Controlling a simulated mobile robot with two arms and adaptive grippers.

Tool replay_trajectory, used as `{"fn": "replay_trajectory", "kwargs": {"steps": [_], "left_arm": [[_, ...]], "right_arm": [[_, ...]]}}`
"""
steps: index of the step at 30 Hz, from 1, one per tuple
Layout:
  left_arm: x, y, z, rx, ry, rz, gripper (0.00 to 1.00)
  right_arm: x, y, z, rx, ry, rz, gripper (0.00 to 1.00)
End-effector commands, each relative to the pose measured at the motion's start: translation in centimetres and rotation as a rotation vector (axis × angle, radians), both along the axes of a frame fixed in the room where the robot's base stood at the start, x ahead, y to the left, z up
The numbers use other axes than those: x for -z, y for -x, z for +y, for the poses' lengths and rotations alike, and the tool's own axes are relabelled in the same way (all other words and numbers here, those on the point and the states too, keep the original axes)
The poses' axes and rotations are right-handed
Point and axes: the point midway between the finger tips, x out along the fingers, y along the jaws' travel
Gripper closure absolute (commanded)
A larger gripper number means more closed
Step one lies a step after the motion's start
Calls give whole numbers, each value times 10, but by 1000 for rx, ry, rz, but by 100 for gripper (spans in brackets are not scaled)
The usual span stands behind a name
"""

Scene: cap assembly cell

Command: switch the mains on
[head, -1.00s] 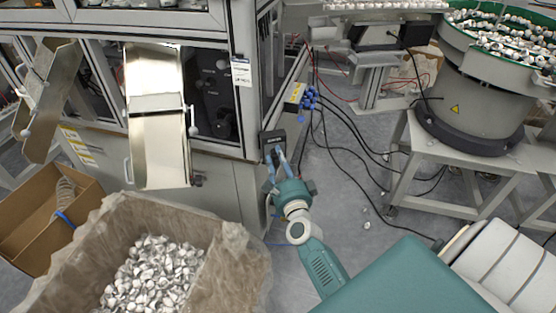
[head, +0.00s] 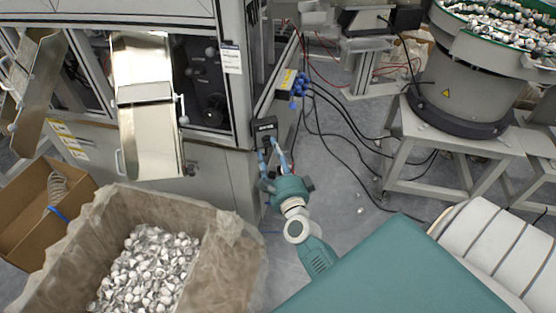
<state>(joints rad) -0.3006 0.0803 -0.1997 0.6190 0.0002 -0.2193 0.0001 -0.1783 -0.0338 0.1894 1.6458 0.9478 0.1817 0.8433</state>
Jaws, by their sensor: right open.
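The mains switch box (head: 265,130) is a small dark box on the corner of the grey machine cabinet, low beside the cable connectors. My right gripper (head: 274,158) is open just below and in front of it, its two fingers pointing up toward the box. The fingertips overlap the lower part of the box in the picture; I cannot tell whether they touch it. The switch's handle and its position are too small and partly hidden to read. My left gripper is not in view.
A lined bin (head: 235,232) of caps stands at lower left beside a cardboard box (head: 22,225). A metal chute (head: 150,140) hangs from the machine. Blue connectors (head: 297,86) trail black cables over the floor. A bowl feeder (head: 455,95) on a stand (head: 400,150) is at right.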

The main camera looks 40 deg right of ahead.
Motion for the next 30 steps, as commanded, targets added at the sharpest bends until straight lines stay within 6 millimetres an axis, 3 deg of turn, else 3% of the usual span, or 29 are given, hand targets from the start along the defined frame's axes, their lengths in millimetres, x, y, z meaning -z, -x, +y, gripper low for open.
{"fn": "replay_trajectory", "kwargs": {"steps": [6,12,30], "left_arm": [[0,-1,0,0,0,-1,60],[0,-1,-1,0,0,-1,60],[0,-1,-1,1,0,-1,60]], "right_arm": [[1,46,17,-1,-2,2,55],[0,73,26,0,-2,0,55],[0,80,30,-1,-3,-1,55]]}}
